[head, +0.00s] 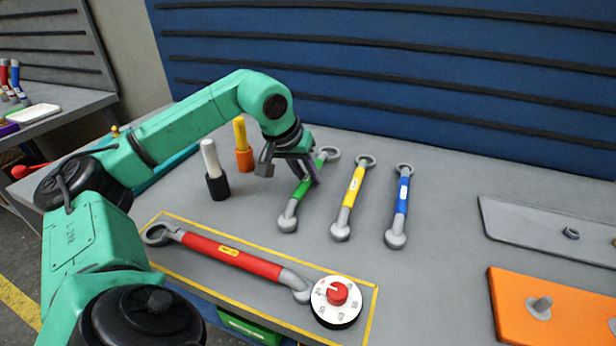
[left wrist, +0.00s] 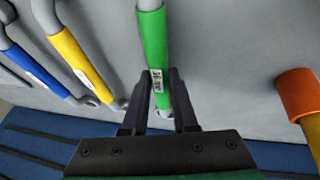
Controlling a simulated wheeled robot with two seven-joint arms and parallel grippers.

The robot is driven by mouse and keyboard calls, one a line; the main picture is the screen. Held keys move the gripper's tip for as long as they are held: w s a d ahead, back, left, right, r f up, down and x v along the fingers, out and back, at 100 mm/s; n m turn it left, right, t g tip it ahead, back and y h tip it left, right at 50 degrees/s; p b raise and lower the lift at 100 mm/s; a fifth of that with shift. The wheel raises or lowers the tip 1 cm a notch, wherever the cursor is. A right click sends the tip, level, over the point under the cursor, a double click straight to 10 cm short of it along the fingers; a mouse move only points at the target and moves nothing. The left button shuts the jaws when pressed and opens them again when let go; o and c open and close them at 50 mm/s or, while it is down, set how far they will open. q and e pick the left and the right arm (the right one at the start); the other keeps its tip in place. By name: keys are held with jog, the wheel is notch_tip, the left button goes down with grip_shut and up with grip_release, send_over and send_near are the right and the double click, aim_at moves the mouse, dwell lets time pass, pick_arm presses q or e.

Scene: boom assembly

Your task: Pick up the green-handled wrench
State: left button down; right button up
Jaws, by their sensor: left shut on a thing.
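The green-handled wrench (head: 302,189) lies on the grey workbench, left of the yellow wrench. Its ring end (head: 329,153) points to the back and its rounded head (head: 288,218) to the front. My left gripper (head: 311,174) is at the green handle, near its ring-end half. In the left wrist view the two dark fingers of the gripper (left wrist: 160,92) sit on either side of the green handle (left wrist: 153,45), beside its white label. The gripper is shut on the handle. I cannot tell whether the wrench is clear of the bench. My right gripper is not in view.
A yellow wrench (head: 352,189) and a blue wrench (head: 402,195) lie to the right. A red wrench (head: 230,255) and a round dial (head: 336,300) are in front. Two upright cylinders, white-black (head: 215,170) and yellow-orange (head: 242,146), stand left. An orange plate (head: 570,310) is at right.

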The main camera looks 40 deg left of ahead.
aim_at(307, 175)
pick_arm(q)
notch_tip(307, 175, up, 20)
jog(key=p, duration=0.8)
dwell(1.1)
